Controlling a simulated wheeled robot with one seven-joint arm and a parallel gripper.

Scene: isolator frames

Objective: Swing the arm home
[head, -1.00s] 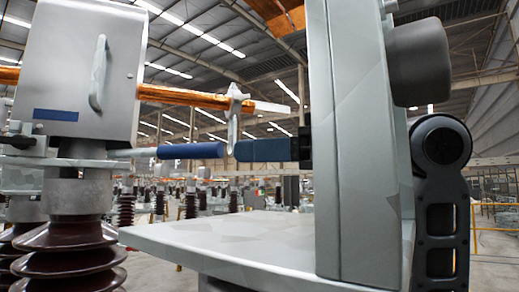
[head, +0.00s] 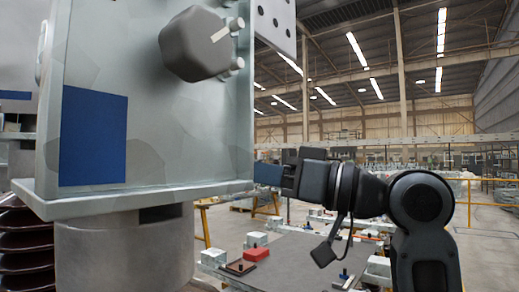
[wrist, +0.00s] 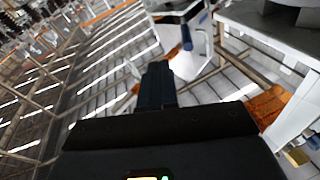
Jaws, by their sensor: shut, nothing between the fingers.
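My gripper (head: 268,173) is at the right edge of a grey metal box in the head view, its blue-grey fingers pointing left. The box edge seems to cover the fingertips, and I cannot tell whether they touch it. In the wrist view my gripper (wrist: 156,85) has its dark fingers together with nothing held. The metal box (head: 170,110) has a blue panel (head: 93,137) and sits on a plate on a thick grey post (head: 125,250).
A dark-topped worktable (head: 300,255) stands below and behind my arm, with a red block (head: 257,252) and several pale blocks. Yellow rails (head: 468,200) run at the right. A brown ribbed insulator (head: 25,240) stands at the lower left. Open hall lies behind.

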